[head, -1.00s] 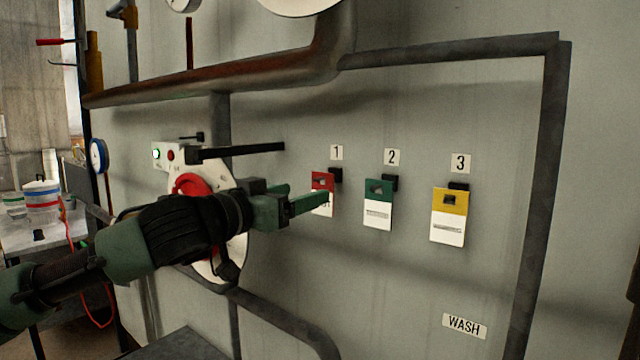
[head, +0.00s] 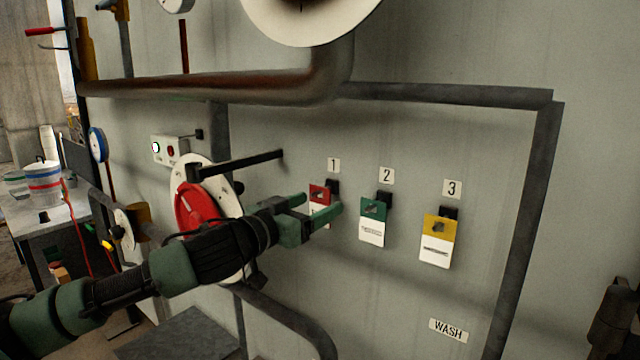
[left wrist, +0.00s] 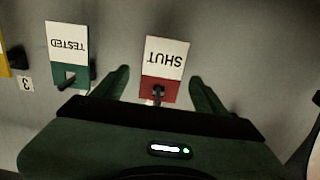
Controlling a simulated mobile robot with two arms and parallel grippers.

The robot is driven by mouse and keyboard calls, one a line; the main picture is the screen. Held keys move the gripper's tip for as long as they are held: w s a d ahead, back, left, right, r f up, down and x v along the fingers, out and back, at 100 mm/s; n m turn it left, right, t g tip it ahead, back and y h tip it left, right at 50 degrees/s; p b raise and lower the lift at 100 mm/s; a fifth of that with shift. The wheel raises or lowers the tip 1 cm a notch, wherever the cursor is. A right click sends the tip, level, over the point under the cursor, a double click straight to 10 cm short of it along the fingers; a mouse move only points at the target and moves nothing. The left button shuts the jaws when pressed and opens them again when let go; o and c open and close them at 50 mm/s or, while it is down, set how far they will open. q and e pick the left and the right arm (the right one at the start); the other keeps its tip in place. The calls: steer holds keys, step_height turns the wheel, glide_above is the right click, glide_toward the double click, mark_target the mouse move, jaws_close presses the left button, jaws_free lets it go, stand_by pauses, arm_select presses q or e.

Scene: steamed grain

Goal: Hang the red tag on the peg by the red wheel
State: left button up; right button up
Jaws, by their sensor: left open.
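The red tag (head: 319,194), red on top and white below, hangs on the wall hook under label 1. In the left wrist view the tag (left wrist: 165,60) reads SHUT upside down. My left gripper (head: 320,203) is open, with its fingers at the tag. In the left wrist view the fingers (left wrist: 160,84) stand on either side of the tag, with gaps. The red wheel (head: 196,208) on a white disc is left of the tags, partly hidden by my arm. A dark peg-like bar (head: 245,162) juts out beside it. My right gripper is not seen.
A green tag (head: 373,210) and a yellow tag (head: 438,228) hang under labels 2 and 3. A thick pipe (head: 220,88) runs above, and a thinner pipe (head: 530,200) bounds the right. A WASH label (head: 448,330) is low on the wall. A bench with tubs (head: 44,185) stands at left.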

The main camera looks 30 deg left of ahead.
arm_select(q)
steer(key=shift+w+r+p, duration=0.15)
steer(key=shift+w+p, duration=0.25)
steer(key=shift+w, duration=0.45)
steer(key=shift+w+f, duration=0.25)
steer(key=shift+w, duration=0.1)
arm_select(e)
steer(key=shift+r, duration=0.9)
arm_select(q)
steer(key=shift+c, duration=0.3)
steer(key=shift+o, duration=0.2)
steer(key=c, duration=1.4)
steer(key=shift+r, duration=0.1)
steer(key=shift+c, duration=0.2)
steer(key=shift+r+p, duration=0.15)
steer(key=shift+p, duration=0.15)
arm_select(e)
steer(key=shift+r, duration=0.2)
